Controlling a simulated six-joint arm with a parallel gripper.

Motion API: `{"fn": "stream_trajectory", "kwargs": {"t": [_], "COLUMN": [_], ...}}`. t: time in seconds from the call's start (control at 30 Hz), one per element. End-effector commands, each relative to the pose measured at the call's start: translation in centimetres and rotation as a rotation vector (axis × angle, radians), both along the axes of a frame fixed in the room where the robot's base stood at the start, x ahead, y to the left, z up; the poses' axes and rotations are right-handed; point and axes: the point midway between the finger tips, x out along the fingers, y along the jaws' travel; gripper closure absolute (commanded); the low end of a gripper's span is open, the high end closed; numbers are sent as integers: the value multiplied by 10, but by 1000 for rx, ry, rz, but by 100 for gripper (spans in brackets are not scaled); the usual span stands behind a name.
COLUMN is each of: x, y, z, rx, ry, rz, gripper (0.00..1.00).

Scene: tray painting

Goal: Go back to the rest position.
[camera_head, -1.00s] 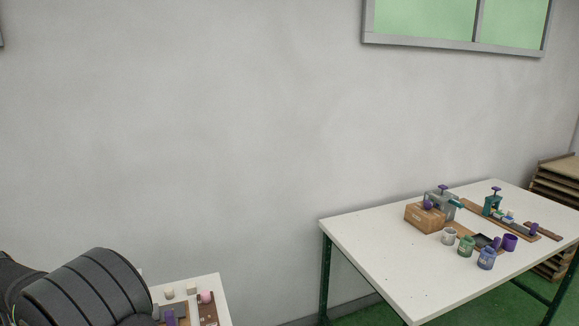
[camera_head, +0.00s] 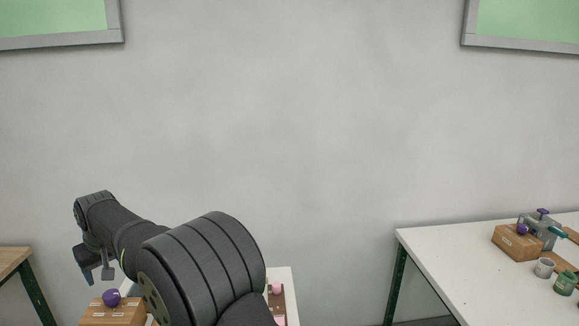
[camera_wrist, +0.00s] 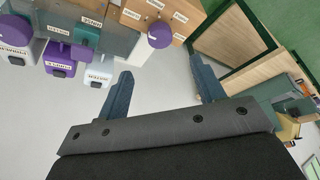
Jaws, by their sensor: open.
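My gripper (camera_head: 97,275) hangs at the lower left in the head view, above and left of a purple ball (camera_head: 112,298) on a cardboard box (camera_head: 125,315). Its two blue-grey fingers stand apart in the wrist view (camera_wrist: 160,75), with nothing held between them. Beyond the fingertips I see pale floor. The purple ball (camera_wrist: 160,35) and the labelled box (camera_wrist: 182,20) also show at the top of the wrist view. My arm hides much of the near table in the head view.
Labelled purple, teal and white items (camera_wrist: 88,33) stand at the wrist view's upper left. A wooden shelf or rack (camera_wrist: 232,40) is at its upper right. In the head view, a white table (camera_head: 440,255) with jars stands right, and a wooden table (camera_head: 14,258) left.

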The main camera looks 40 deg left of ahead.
Motion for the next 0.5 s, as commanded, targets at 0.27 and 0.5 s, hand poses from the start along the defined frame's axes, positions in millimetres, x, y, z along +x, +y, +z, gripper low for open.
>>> {"fn": "stream_trajectory", "kwargs": {"t": [0.27, 0.5], "x": [-1, -1], "y": [21, 40], "z": [-55, -100], "rx": [-5, -5], "ry": [0, 0], "rz": [0, 0], "gripper": [38, 38]}}
